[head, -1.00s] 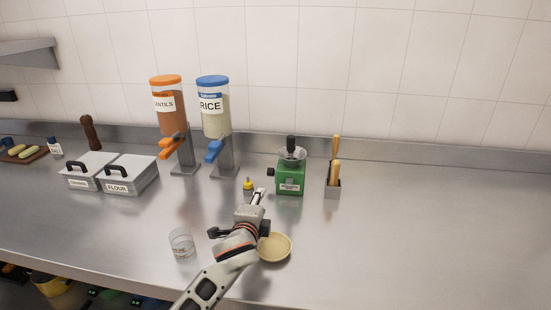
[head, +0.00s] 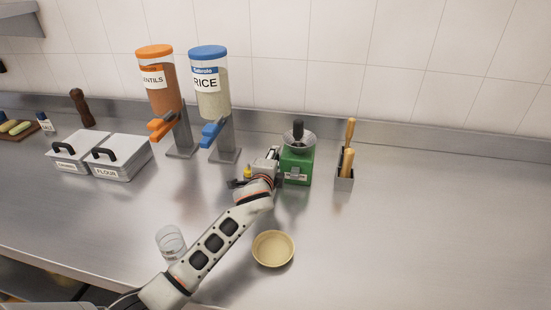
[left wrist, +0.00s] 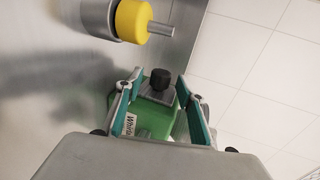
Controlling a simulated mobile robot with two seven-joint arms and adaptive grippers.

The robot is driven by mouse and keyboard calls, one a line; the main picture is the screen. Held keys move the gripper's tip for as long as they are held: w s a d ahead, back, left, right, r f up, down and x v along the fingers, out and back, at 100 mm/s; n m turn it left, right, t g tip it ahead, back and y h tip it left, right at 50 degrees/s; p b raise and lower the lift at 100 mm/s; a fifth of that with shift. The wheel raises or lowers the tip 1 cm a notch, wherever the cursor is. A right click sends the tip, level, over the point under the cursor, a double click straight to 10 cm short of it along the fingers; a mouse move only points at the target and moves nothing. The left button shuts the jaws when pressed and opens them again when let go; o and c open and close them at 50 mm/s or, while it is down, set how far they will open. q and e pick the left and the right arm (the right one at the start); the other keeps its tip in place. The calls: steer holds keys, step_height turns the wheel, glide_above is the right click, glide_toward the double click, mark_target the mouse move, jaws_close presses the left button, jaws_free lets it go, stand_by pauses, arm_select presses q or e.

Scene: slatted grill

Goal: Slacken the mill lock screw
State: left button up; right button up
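The green mill (head: 296,168) stands on the steel counter with a metal hopper (head: 299,140) and a black handle on top. My left gripper (head: 272,157) is at the mill's left side and hides the side screw in the head view. In the left wrist view the black lock screw knob (left wrist: 160,78) shows between the two teal fingers of my left gripper (left wrist: 160,90). The fingers are spread apart, with gaps to the knob on both sides. The green mill body (left wrist: 152,116) with a white label lies behind them. My right gripper is not in view.
A yellow-topped bottle (left wrist: 133,20) stands close to my left gripper. The lentils dispenser (head: 160,85) and rice dispenser (head: 211,95) are left of the mill. A utensil holder (head: 344,178) is right of it. A bowl (head: 273,249) and a glass (head: 170,242) stand in front.

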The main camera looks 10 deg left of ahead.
arm_select(q)
steer(key=shift+w+f, duration=0.15)
steer(key=shift+w, duration=0.55)
steer(key=shift+w+f, duration=0.1)
steer(key=shift+w, duration=0.2)
jaws_close()
